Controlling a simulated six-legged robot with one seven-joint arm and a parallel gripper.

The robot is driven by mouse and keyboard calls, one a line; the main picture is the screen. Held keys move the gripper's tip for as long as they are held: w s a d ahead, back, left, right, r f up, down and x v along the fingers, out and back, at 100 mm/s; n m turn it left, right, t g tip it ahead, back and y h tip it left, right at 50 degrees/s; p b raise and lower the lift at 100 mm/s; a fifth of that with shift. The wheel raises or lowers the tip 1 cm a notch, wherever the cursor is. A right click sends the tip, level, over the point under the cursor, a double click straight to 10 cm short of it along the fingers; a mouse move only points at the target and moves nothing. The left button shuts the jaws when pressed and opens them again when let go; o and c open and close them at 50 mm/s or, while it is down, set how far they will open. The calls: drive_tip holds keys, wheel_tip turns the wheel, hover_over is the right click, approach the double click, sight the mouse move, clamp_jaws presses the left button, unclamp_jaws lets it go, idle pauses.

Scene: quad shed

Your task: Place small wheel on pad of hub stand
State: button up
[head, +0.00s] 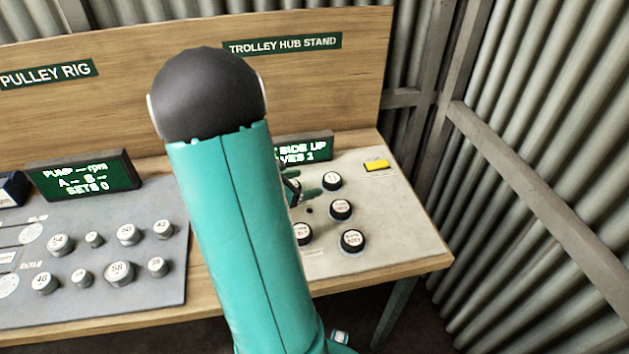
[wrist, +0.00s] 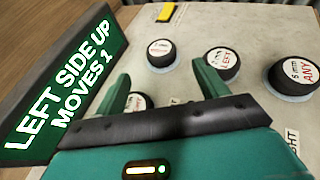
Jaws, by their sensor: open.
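Several black wheels with white labelled caps stand on the pale hub stand (head: 405,222). In the wrist view one wheel reads "RIGHT" (wrist: 162,52), one "LEFT" (wrist: 222,62) and one "ANY" (wrist: 296,74); each sits on a blue-grey pad. Another wheel (wrist: 136,101) shows partly between my fingers, its lower part hidden by my gripper. Which wheel is the small one I cannot tell. My gripper (wrist: 161,74) is open, with its fingers apart over the stand. In the head view my gripper (head: 308,184) is partly hidden behind my arm, near the back wheels.
A sign (wrist: 68,92) reads "LEFT SIDE UP MOVES 1". A yellow block (head: 377,165) lies at the stand's back right. A grey pulley panel (head: 110,255) with several knobs and a pump display (head: 82,176) is at left. Corrugated walls (head: 560,150) close the right side.

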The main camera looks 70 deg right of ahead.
drive_tip(key=shift+w+a+r, duration=0.1)
drive_tip(key=shift+w+a, duration=0.05)
drive_tip(key=shift+a, duration=0.1)
drive_tip(key=w+a+r+m+t+y, duration=0.1)
drive_tip(key=w+a+r+m+t, duration=0.15)
drive_tip(key=a, duration=0.45)
drive_tip(key=w+a+r+m+t+y, duration=0.1)
drive_tip(key=w+a+r+m+y, duration=0.2)
drive_tip(key=a, duration=0.5)
drive_tip(key=w+a+r+m+t, duration=0.2)
drive_tip(key=w+a+r+m, duration=0.15)
drive_tip(key=a, duration=0.35)
drive_tip(key=w+a+r+m+t+y, duration=0.1)
drive_tip(key=a+r+t+y, duration=0.2)
drive_tip(key=a, duration=0.8)
drive_tip(key=a+r+m+t+y, duration=0.1)
drive_tip(key=a+r+t+y, duration=0.3)
drive_tip(key=a, duration=0.7)
drive_tip(key=shift+w+a+r+m, duration=0.3)
drive_tip(key=shift+w+r, duration=0.1)
drive_tip(key=shift+r, duration=0.15)
drive_tip(key=shift+d, duration=0.1)
